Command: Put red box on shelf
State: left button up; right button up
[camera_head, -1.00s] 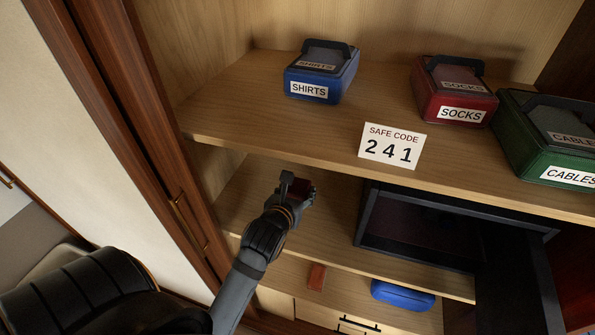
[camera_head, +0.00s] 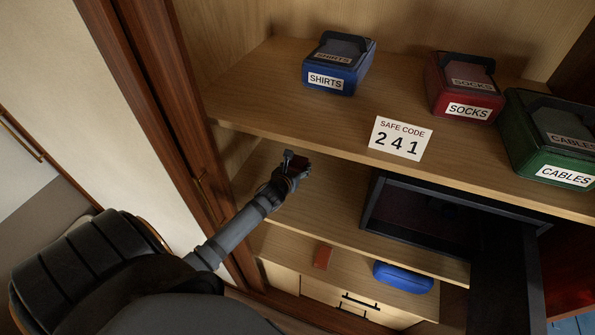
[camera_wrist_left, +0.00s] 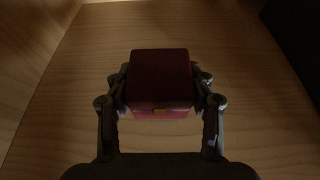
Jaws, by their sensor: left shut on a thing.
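The red box shows there only as a small dark patch (camera_head: 300,171), mostly hidden by the gripper. In the wrist view wooden shelf surface shows around it; I cannot tell whether the box touches it. My right gripper is not in view.
A black open safe (camera_head: 410,212) fills the right of the middle shelf. Above are blue SHIRTS (camera_head: 338,65), red SOCKS (camera_head: 464,88) and green CABLES (camera_head: 552,140) boxes and a safe code sign (camera_head: 400,139).

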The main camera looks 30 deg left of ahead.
pick_arm(q)
notch_tip(320, 180, down, 3)
jog(key=shift+w+a+r, duration=0.1)
jog(key=shift+a+r, duration=0.05)
jog(key=shift+f+p, duration=0.3)
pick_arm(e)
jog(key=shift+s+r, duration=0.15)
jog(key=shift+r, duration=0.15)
pick_arm(q)
jog(key=shift+f, duration=0.2)
jog(key=o, duration=1.2)
jog(key=shift+r, duration=0.15)
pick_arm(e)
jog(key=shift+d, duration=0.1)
